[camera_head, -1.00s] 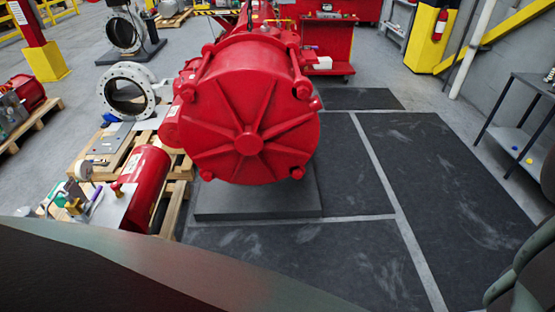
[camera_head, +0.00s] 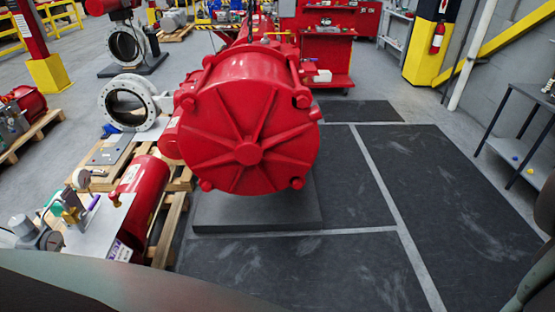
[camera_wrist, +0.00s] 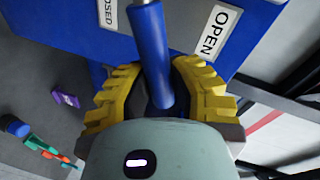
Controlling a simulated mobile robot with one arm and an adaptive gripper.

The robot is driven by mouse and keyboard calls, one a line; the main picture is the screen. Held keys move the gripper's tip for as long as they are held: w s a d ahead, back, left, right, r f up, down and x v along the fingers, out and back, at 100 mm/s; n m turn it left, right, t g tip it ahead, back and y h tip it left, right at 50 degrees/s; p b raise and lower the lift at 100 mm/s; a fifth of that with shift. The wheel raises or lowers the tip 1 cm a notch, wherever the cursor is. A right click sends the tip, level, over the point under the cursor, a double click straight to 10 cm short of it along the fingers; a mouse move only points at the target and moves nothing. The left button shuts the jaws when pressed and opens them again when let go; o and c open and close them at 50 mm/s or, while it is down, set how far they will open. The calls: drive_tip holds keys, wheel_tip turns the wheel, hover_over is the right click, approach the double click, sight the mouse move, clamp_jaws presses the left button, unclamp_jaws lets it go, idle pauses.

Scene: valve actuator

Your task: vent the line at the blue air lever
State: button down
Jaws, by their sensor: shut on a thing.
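The blue air lever (camera_wrist: 149,42) is a round blue bar with a paler rod at its top end in the wrist view. It runs down between the yellow ridged fingers of my gripper (camera_wrist: 160,88), which is shut on it. Neither the lever nor my gripper shows in the head view.
A large red actuator (camera_head: 248,115) on a dark grey plinth (camera_head: 270,212) fills the middle of the head view. A smaller red cylinder (camera_head: 138,205) lies on a wooden pallet at left. A metal table (camera_head: 515,145) stands at right. The dark floor mats (camera_head: 430,180) are clear.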

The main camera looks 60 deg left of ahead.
drive_tip(key=shift+s+d+f+m+t+y+b, duration=0.15)
drive_tip(key=shift+f+m+y+b, duration=0.2)
drive_tip(key=shift+f+m+b, duration=0.65)
drive_tip(key=shift+w+d+f+m+t+y+b, duration=0.15)
drive_tip(key=shift+f+m+y+b, duration=0.2)
drive_tip(key=shift+f+m+b, duration=0.65)
drive_tip(key=shift+s+a+r+n+b, duration=0.1)
drive_tip(key=shift+r+n+b, duration=0.2)
drive_tip(key=c, duration=0.8)
unclamp_jaws()
drive_tip(key=shift+c, duration=0.2)
drive_tip(key=shift+s, duration=0.1)
drive_tip(key=v, duration=0.7)
drive_tip(key=shift+a, duration=0.2)
drive_tip(key=shift+s+r, duration=0.1)
